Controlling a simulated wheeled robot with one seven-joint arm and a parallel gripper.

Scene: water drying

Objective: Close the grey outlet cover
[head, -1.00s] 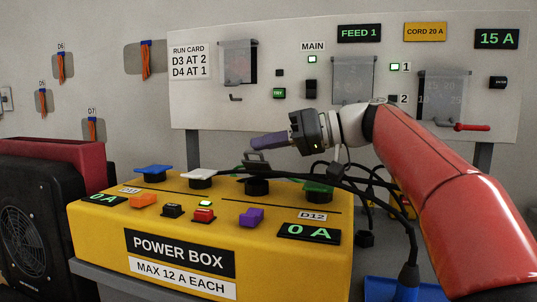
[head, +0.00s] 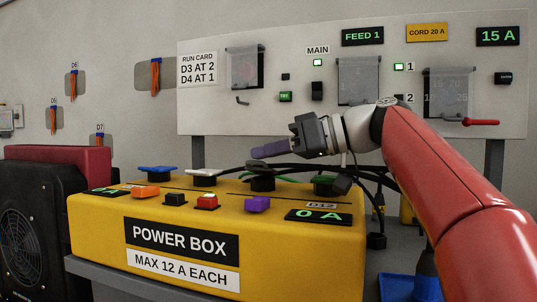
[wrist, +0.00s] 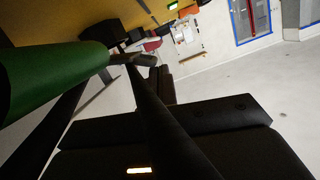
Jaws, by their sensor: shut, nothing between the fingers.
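The dark grey outlet (head: 262,184) is third in the back row on the yellow power box (head: 300,235), between the white and green ones. Its cover looks low and roughly flat; cables crossing it leave its exact angle unclear. My gripper (head: 256,153) is shut and empty, pointing left just above and behind this outlet. I cannot tell whether it touches the cover. In the wrist view a large green shape (wrist: 45,75) fills the left side, close to the camera.
A blue cover (head: 157,169), a white cover (head: 203,171) and a green outlet (head: 325,181) share the row. Black cables (head: 300,168) run across the box's back right. A wall panel (head: 215,115) stands behind. A black fan unit (head: 35,215) is at left.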

